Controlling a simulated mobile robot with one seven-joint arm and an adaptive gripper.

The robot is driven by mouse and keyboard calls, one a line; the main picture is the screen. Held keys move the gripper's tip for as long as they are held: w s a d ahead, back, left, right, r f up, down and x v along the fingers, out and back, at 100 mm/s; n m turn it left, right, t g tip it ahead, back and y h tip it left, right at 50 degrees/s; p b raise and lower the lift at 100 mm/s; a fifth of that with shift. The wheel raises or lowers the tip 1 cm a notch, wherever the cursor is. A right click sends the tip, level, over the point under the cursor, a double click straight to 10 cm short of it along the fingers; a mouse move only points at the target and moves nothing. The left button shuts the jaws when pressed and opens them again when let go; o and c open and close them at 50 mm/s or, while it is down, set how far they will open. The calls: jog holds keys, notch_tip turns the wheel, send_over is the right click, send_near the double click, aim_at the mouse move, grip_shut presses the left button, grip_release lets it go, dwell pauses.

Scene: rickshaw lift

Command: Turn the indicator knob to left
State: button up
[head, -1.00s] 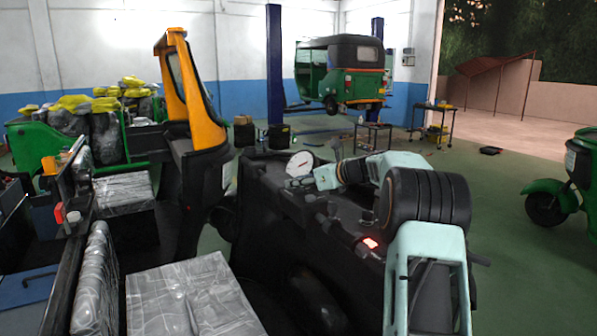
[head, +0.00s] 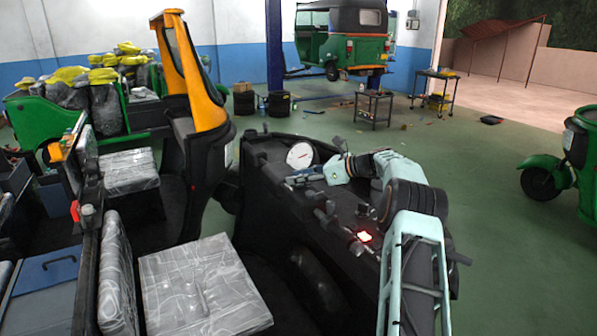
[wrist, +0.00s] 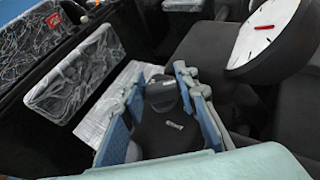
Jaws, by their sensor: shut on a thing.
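In the wrist view the indicator knob (wrist: 160,94) is a small dark knob on the black dashboard, with a small pale mark on the surface near it. My gripper (wrist: 158,78) has its blue-grey fingers on either side of the knob and is shut on it. In the head view my gripper (head: 303,174) is at the dashboard (head: 262,158), just below the round white gauge (head: 300,155). The knob is too small and covered to make out there. I cannot tell which way it points.
The gauge (wrist: 266,33) is close by at the upper right of the wrist view. A handlebar with a glowing red part (head: 364,236) lies below my arm. Plastic-wrapped seats (head: 200,285) fill the lower left. Open green floor (head: 500,230) lies to the right.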

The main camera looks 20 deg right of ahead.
jog(key=shift+f, duration=0.1)
dwell(0.3)
jog(key=o, duration=1.1)
jog(key=shift+o, duration=0.2)
jog(key=v, duration=1.2)
jog(key=shift+w, duration=0.1)
